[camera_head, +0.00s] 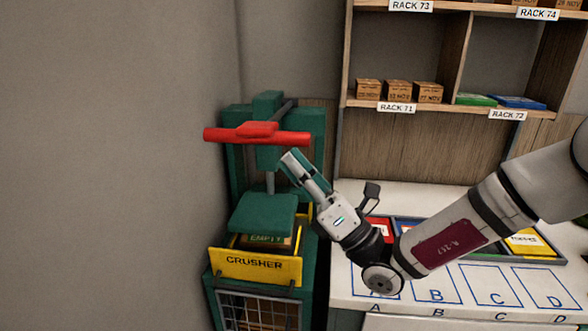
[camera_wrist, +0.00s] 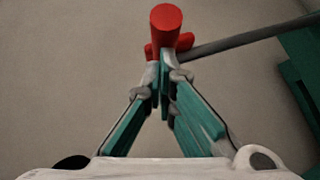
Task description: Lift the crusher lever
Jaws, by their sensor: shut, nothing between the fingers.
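The crusher (camera_head: 255,263) is a green machine with a yellow front panel at the left. Its lever has a red crossbar handle (camera_head: 257,136) on a grey rod, above the green press plate (camera_head: 262,213). In the wrist view the red handle (camera_wrist: 166,20) stands end-on just beyond the fingertips, with the grey rod (camera_wrist: 245,41) running right. I cannot tell whether the fingertips touch the handle.
A box marked EMPTY (camera_head: 266,240) sits under the press plate. A white worktop (camera_head: 465,290) with lettered squares and coloured trays lies right of the crusher. Wooden racks (camera_head: 447,108) hold small boxes above it. A bare wall (camera_head: 100,170) fills the left.

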